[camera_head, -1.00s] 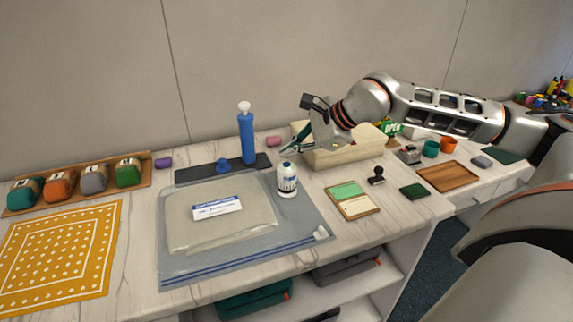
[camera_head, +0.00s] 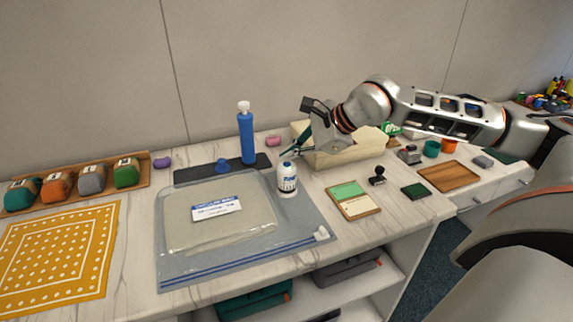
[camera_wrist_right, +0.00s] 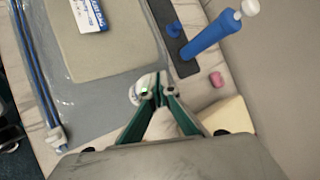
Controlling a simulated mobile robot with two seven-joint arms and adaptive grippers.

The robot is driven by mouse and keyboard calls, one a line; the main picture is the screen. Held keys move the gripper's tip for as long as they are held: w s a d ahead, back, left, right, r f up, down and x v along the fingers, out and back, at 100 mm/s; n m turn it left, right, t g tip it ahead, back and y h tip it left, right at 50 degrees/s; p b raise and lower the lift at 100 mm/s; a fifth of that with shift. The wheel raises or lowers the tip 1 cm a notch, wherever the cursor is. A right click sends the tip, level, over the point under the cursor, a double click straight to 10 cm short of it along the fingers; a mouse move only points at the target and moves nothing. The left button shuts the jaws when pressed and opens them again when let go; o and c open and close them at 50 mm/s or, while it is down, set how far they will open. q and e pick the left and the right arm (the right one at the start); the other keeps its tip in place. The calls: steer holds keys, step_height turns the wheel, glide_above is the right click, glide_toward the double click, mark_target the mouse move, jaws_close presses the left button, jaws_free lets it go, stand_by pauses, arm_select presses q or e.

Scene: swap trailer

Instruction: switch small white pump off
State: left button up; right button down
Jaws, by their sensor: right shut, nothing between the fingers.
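My right gripper (camera_head: 286,155) has green fingers that are shut and empty, just above and behind the pump's top. In the right wrist view, the closed fingertips (camera_wrist_right: 157,89) are in front of the pump (camera_wrist_right: 137,92), which is partly hidden behind them. I cannot tell whether they touch it. My left gripper is not in view.
A blue cylinder with a white knob (camera_head: 246,138) stands on a dark strip behind the bag. A cream bin (camera_head: 345,152) is under my right wrist. A green and cream card tray (camera_head: 352,199) and a stamp (camera_head: 377,179) lie to the right.

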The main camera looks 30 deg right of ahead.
mark_target(289, 165)
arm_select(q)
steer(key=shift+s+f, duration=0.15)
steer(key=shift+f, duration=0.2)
arm_select(e)
steer(key=shift+f, duration=0.4)
steer(key=shift+r, duration=0.1)
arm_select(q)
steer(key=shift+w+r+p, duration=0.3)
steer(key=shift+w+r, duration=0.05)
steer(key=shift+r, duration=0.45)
arm_select(e)
steer(key=shift+r, duration=0.85)
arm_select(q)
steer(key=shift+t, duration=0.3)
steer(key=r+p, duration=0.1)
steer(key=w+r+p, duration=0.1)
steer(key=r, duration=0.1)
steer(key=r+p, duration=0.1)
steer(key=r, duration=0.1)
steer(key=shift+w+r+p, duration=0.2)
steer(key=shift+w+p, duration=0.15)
arm_select(e)
step_height(289, 165, up, 6)
steer(key=shift+f, duration=0.1)
